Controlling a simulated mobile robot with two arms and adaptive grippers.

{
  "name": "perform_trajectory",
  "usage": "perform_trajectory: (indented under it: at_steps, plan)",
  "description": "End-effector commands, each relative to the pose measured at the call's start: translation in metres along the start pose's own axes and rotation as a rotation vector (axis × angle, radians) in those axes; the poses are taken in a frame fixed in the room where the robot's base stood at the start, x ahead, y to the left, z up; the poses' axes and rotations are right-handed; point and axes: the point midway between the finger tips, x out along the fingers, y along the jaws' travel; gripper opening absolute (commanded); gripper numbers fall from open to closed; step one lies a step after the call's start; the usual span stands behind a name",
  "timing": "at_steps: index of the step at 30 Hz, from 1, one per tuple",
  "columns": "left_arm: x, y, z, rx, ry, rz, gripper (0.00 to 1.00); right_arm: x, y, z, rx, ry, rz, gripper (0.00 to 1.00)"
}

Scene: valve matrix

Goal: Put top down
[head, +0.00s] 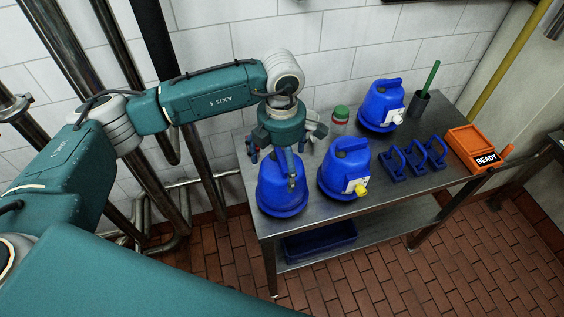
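Three blue rounded tops with handles stand on the steel table. The front left blue top (272,198) sits near the table's left front corner. The middle blue top (340,172) has a yellow spout and a white label. The back blue top (380,106) has a white spout. My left gripper (291,183) points down directly at the front left top, overlapping its upper part. Its fingers look close together, but I cannot tell whether they hold the top's handle, which is hidden behind them. My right gripper is not in view.
The steel table (400,191) also holds blue handled blocks (412,160), an orange box marked READY (470,146), a dark cup with a green stick (419,104) and a red-and-green-lidded jar (340,118). A blue bin (320,243) lies on the lower shelf. Metal pipes stand at left.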

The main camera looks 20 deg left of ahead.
Motion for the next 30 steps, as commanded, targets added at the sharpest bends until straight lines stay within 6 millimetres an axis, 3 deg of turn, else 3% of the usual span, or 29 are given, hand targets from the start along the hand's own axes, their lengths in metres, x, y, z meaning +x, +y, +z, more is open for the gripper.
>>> perform_trajectory:
  at_steps: [7, 10, 24, 30]
  plan:
    - [-0.004, 0.0, 0.0, 0.0, 0.0, 0.0, 1.0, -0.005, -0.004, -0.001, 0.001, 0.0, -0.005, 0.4]
    - [-0.011, 0.001, 0.001, 0.0, -0.003, 0.002, 1.0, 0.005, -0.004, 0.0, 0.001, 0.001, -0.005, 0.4]
    - [-0.103, 0.0, 0.001, 0.001, -0.003, 0.002, 1.0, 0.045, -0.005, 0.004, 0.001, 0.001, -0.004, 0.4]
    - [-0.12, 0.0, 0.0, 0.0, -0.001, 0.0, 1.0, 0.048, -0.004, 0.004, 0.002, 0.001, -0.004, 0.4]
